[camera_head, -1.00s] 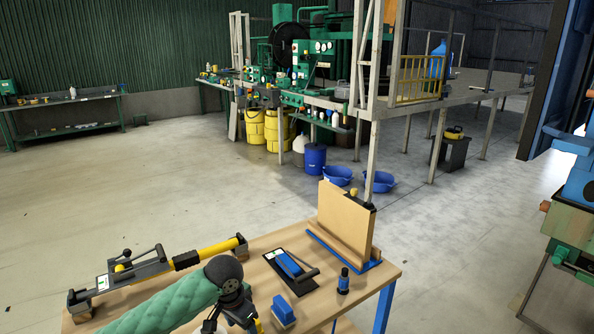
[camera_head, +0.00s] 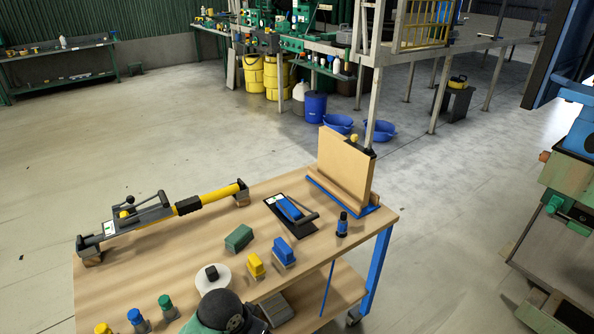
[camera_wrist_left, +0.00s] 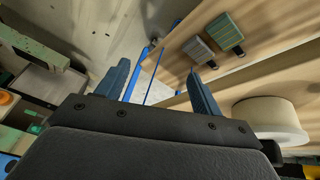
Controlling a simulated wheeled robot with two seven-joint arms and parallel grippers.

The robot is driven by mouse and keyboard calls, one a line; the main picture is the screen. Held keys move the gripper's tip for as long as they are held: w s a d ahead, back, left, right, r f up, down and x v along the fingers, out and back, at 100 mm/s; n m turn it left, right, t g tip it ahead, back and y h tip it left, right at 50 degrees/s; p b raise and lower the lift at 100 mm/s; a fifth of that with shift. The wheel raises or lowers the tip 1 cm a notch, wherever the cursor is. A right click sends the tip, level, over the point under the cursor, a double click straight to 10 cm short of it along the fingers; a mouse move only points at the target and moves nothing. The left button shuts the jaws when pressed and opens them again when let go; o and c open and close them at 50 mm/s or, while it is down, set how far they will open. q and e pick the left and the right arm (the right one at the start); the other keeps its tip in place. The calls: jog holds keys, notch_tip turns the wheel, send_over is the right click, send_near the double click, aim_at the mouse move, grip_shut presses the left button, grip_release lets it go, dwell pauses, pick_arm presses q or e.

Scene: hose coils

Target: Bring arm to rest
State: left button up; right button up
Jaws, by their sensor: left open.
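My left gripper (camera_wrist_left: 162,85) shows in the left wrist view with its two blue-grey fingers spread apart and nothing between them. Beyond the fingers are a wooden bench edge, a blue bench leg and bare floor. In the head view, a dark round joint of my left arm (camera_head: 220,311) shows at the bottom edge, by the near side of the wooden workbench (camera_head: 200,255). The left fingers are not clearly visible there. My right gripper is in neither view.
The bench holds a yellow-and-black tool (camera_head: 190,205), a white roll (camera_head: 213,278), a green block (camera_head: 239,238), a blue-handled tool (camera_head: 290,208), a dark bottle (camera_head: 342,225) and an upright wooden board (camera_head: 345,165). Several small coloured-top pieces stand near the front. Open floor surrounds the bench.

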pick_arm(q)
jog(key=s+a+f+n+y, duration=0.35)
jog(key=s+a, duration=0.85)
jog(key=s, duration=0.4)
jog(key=s+d+f+x, duration=0.1)
jog(key=s+x, duration=0.1)
jog(key=x, duration=1.1)
jog(key=s+d+x, duration=0.1)
jog(key=s+x, duration=0.2)
jog(key=x, duration=0.9)
jog(key=s+f, duration=0.3)
jog(key=f, duration=0.9)
jog(key=s+f+g, duration=0.1)
jog(key=s+f, duration=0.3)
jog(key=f, duration=0.8)
jog(key=shift+s+d, duration=0.15)
jog(key=shift+s, duration=0.2)
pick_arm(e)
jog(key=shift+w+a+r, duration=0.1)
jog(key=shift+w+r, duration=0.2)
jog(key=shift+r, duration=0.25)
pick_arm(q)
jog(key=shift+h, duration=0.25)
